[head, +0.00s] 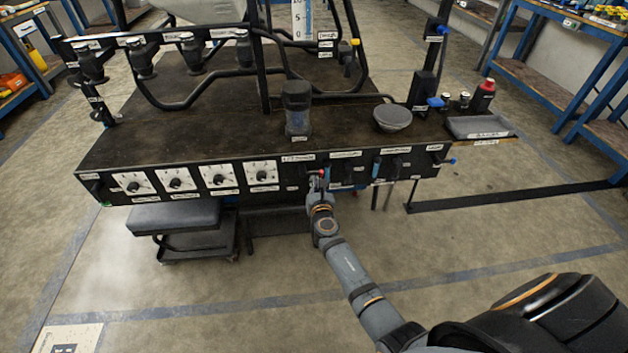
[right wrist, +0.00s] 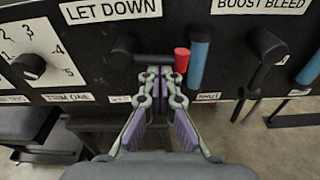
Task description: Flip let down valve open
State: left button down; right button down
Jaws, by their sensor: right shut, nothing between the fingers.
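The let down valve shows in the right wrist view as a black round hub (right wrist: 125,49) under the "LET DOWN" label (right wrist: 112,9). Its dark lever (right wrist: 153,60) lies horizontal, pointing right, and ends in a red tip (right wrist: 182,60). My right gripper (right wrist: 160,72) is shut and empty, with its fingertips just below the lever, left of the red tip. I cannot tell whether they touch the lever. In the head view my right gripper (head: 320,188) is at the front panel of the bench. My left gripper is not in view.
A black valve handle (right wrist: 262,50) sits under the "BOOST BLEED" label. A numbered dial (right wrist: 34,62) is to the left. A padded stool (head: 175,217) stands below the bench. The floor in front is clear.

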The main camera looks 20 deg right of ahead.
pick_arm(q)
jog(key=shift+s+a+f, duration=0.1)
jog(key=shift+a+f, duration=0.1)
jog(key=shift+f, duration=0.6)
pick_arm(e)
jog(key=shift+r, duration=0.15)
